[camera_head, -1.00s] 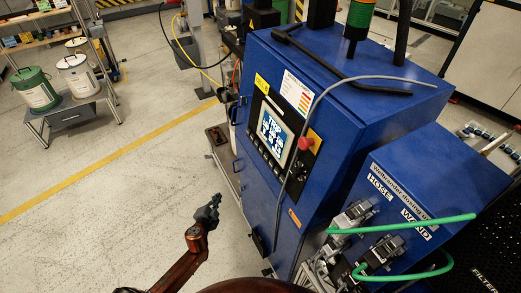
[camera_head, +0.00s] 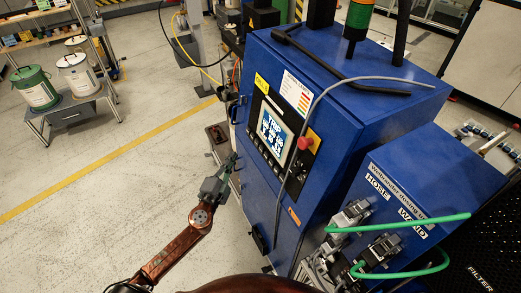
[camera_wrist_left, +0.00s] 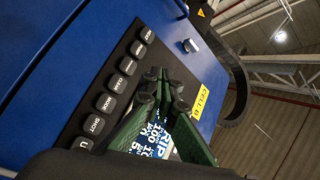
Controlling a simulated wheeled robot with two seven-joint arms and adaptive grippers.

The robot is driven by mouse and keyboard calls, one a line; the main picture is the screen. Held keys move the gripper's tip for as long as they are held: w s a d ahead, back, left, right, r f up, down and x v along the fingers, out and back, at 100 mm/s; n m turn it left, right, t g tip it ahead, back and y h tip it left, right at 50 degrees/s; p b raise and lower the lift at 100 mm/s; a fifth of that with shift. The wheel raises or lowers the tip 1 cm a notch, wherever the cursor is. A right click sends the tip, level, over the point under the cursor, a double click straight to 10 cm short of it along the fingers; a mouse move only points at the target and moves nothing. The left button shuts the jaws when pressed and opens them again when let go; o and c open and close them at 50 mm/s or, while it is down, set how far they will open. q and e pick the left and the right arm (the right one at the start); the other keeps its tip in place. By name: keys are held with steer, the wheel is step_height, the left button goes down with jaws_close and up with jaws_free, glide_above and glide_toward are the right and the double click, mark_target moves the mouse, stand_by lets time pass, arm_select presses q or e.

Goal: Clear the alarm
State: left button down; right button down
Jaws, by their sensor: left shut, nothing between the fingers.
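The blue control cabinet (camera_head: 330,95) fills the middle of the head view. Its front has a lit screen (camera_head: 272,132), a row of dark buttons (camera_head: 262,152) and a red knob (camera_head: 305,143). My left gripper (camera_head: 230,164) is shut and empty, to the left of the button row. In the left wrist view, its green fingers (camera_wrist_left: 160,88) point towards the panel. They partly hide the screen (camera_wrist_left: 158,138). Several labelled buttons (camera_wrist_left: 104,103) run diagonally beside them. I cannot tell whether the fingertips touch anything. My right gripper is out of view.
A signal tower (camera_head: 359,18) with orange and green sections stands on the cabinet. A grey cable (camera_head: 318,98) hangs across its front. A smaller blue unit (camera_head: 430,180) with green hoses (camera_head: 420,222) stands at the right.

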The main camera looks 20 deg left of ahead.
mark_target(262, 149)
arm_select(q)
steer(key=shift+w+d+f, duration=0.25)
steer(key=shift+w+d, duration=0.7)
steer(key=shift+w, duration=0.1)
steer(key=shift+w+d+f, duration=0.3)
steer(key=shift+w+d, duration=0.7)
steer(key=shift+w, duration=0.1)
steer(key=shift+w+d+f, duration=0.25)
steer(key=shift+w+d, duration=0.7)
steer(key=shift+w, duration=0.1)
steer(key=shift+w+d+f, duration=0.1)
steer(key=shift+w+d, duration=0.2)
steer(key=shift+w, duration=0.05)
steer(key=shift+w+d+b, duration=0.25)
steer(key=shift+w+b, duration=0.05)
steer(key=shift+b, duration=0.05)
stand_by(0.4)
steer(key=shift+s+a, duration=0.55)
steer(key=shift+s, duration=0.1)
